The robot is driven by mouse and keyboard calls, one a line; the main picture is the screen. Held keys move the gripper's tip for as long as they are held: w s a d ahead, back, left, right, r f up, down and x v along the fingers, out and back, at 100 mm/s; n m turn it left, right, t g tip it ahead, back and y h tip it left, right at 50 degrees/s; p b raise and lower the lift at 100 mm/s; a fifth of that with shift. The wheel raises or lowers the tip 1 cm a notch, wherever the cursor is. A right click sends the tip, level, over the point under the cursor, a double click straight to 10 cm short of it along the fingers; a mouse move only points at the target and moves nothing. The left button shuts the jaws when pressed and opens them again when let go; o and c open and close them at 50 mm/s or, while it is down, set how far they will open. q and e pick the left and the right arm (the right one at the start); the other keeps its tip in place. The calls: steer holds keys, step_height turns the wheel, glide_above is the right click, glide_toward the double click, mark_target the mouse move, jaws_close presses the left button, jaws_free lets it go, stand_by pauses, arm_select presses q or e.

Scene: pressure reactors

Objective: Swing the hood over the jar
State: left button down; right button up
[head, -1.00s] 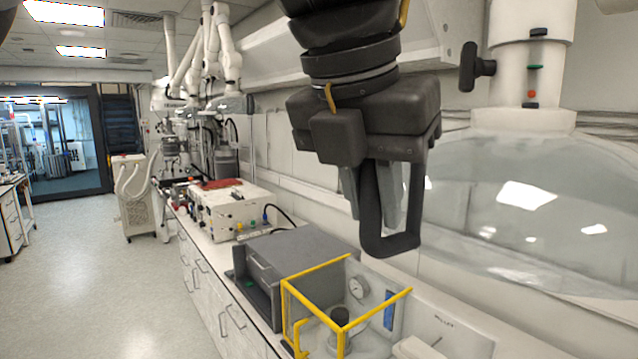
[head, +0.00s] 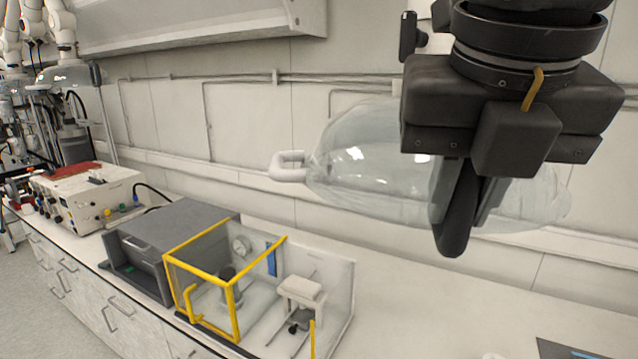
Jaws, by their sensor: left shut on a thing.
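The hood (head: 370,160) is a clear, bell-shaped dome above the bench, with a white looped handle (head: 288,166) at its left end. My left gripper (head: 460,215) hangs pointing down in front of the hood's right half and hides part of it. Its fingers are shut on a dark looped handle (head: 453,238), seen nearly edge-on. The pictures do not show how this handle joins the hood. I cannot make out the jar for certain. My right gripper is not in view.
A clear box with a yellow frame (head: 203,268) stands on the bench, holding a dark-capped item and a white-topped item. A grey box (head: 165,245) and a white instrument (head: 85,195) stand farther left. The bench (head: 430,300) right of the clear box is mostly bare.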

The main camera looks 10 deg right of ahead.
arm_select(q)
steer(key=c, duration=1.3)
jaws_free()
steer(key=shift+w+d, duration=0.1)
steer(key=shift+d, duration=0.05)
